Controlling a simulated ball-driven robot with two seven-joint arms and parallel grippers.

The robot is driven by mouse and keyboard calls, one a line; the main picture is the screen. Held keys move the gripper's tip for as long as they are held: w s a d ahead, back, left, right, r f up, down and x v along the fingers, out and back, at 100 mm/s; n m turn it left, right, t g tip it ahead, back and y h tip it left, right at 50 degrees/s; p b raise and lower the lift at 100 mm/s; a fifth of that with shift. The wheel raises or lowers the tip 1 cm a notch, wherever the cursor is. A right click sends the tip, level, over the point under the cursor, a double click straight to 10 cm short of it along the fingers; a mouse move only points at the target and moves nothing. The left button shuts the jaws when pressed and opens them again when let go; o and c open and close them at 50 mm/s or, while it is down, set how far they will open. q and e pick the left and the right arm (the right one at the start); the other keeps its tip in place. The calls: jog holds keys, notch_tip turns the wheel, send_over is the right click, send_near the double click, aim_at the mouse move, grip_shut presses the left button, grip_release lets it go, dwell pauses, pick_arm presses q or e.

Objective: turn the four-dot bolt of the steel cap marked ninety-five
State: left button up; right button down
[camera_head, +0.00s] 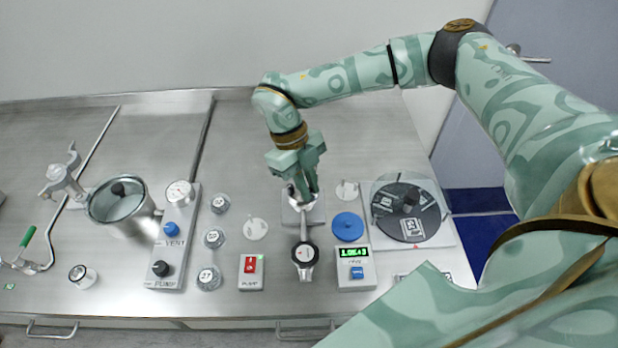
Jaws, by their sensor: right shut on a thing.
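My right gripper (304,187) points down at the middle of the bench and is shut on the upper end of a steel tool. The steel tool (304,236) runs toward the front from a small grey block (290,215) and ends in a round black head with a white and red face. The gripper hides the gripped part. Small steel caps with number labels stand in a column left of it: back (220,203), middle (214,238) and front (208,278). I cannot surely read ninety-five or make out bolt dots. My left gripper is not in view.
A black disc (390,222) sits under a clear cover at the right. A green-lit meter (356,268) and a red switch box (251,271) flank the tool head. A vent and pump panel (171,262) and a steel pot (140,222) stand left. The back bench is clear.

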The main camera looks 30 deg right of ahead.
jog(key=m+y+p, duration=0.1)
jog(key=m+p, duration=0.1)
jog(key=m+y+p, duration=0.1)
jog(key=m+p, duration=0.2)
jog(key=m+y+p, duration=0.1)
jog(key=m+p, duration=0.2)
jog(key=shift+d+r+t, duration=0.25)
jog(key=shift+r+t, duration=0.05)
jog(key=shift+t, duration=0.1)
jog(key=shift+f+m+t+y+p, duration=0.15)
jog(key=shift+m+t+y+p, duration=0.2)
jog(key=shift+m+p, duration=1.05)
jog(key=c, duration=1.4)
grip_release()
jog(key=shift+f, duration=0.1)
jog(key=shift+c, duration=0.2)
jog(key=v, duration=1.6)
jog(key=shift+w+d, duration=0.2)
jog(key=shift+d, duration=0.05)
